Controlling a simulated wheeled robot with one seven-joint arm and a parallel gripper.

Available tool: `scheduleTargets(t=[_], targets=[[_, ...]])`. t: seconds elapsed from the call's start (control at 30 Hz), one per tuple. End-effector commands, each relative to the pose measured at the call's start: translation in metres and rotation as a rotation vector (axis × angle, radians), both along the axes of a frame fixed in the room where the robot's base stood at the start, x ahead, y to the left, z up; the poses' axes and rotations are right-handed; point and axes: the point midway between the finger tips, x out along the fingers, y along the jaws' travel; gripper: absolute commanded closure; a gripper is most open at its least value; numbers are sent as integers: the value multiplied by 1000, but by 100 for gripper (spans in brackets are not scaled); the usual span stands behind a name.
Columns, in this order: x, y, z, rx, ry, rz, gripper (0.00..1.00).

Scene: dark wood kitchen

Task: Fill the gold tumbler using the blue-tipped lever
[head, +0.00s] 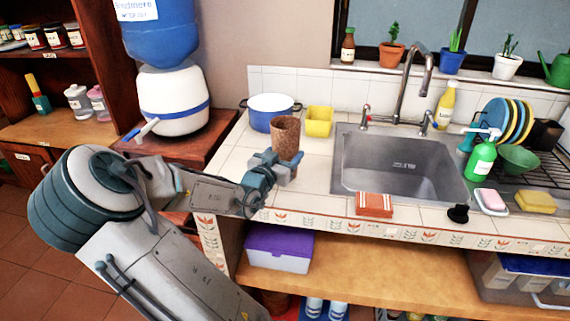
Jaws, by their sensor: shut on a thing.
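A brown-gold tumbler (285,137) is upright above the left part of the tiled counter, left of the sink. My gripper (281,166) is shut on its lower part and hides some of it. I cannot tell whether its base touches the counter. The tumbler's inside is too small to read. At the left, a white water dispenser (173,101) with a blue band carries a blue bottle (160,32). Its small white tap has a blue tip (131,135) and sticks out to the front left, well left of the tumbler.
A blue-rimmed pot (270,111) and yellow container (319,121) stand just behind the tumbler. The sink (400,168) has a tall faucet (412,80) with two side handles, the left one red-tipped. An orange cloth (374,205) lies at the front edge. My arm passes before the dispenser's stand.

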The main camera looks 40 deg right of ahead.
Motion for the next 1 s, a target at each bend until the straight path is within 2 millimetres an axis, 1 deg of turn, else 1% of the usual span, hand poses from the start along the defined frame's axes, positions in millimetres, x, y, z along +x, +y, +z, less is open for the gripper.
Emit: scheduleTargets(t=[0.1, 0.23, 0.47, 0.63, 0.67, 0.7, 0.73, 1.0], targets=[[-1, -1, -17, -3, 4, -3, 73], [-1, -1, -30, -2, 2, -3, 73], [-1, -1, -31, -1, -2, -1, 73], [-1, -1, -37, -2, -1, -1, 73], [-1, -1, -37, 0, 0, -1, 34], [-1, -1, -36, 0, 0, -1, 23], [-1, 0, -36, 0, 0, -1, 15], [-1, 0, -36, 0, 1, -1, 15]])
